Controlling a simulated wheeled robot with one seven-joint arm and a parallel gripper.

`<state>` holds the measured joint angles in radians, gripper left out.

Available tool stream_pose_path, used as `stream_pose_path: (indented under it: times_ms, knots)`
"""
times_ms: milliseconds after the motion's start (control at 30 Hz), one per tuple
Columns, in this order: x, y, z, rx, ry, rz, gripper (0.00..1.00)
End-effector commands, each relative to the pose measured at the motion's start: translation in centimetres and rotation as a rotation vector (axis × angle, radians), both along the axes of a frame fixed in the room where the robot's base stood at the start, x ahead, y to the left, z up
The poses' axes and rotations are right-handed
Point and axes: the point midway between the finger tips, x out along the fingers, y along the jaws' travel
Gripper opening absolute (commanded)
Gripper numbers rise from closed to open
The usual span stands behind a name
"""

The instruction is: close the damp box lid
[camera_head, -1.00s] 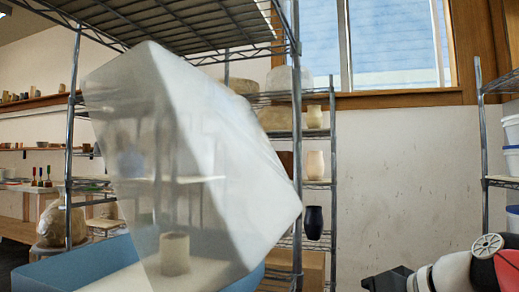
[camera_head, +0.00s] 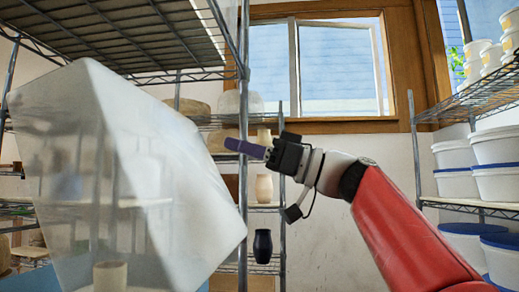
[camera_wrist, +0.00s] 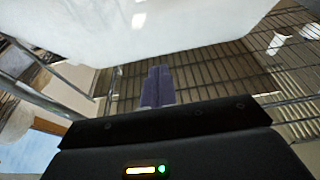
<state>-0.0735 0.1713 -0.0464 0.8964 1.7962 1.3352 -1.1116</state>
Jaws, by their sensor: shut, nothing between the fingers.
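The damp box lid (camera_head: 150,150) is a large translucent white cover, tilted open at the left in the head view. Its pale surface also fills the top of the wrist view (camera_wrist: 170,35). In the wrist view the fingers (camera_wrist: 158,80) are together just below the lid. I cannot tell whether they touch it.
A wire shelf post (camera_head: 243,130) stands close to my gripper. Shelves behind hold a dark vase (camera_head: 262,246) and a pale vase (camera_head: 264,188). At right, a rack holds white tubs (camera_head: 495,165) with blue lids. A window (camera_head: 335,65) is at the back.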

Motion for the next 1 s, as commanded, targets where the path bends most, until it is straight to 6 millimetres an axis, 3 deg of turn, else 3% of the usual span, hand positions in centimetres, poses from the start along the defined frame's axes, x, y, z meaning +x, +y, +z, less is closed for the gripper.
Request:
stream_pose_path:
  times_ms: [167, 400, 1000]
  knots:
    - [0.2, 3.7, 1.4, -0.002, 0.002, 0.005, 0.00]
    - [0.5, 6.5, -0.4, -0.001, 0.003, 0.002, 0.00]
    - [0.2, 7.4, -0.7, -0.010, 0.002, 0.000, 0.00]
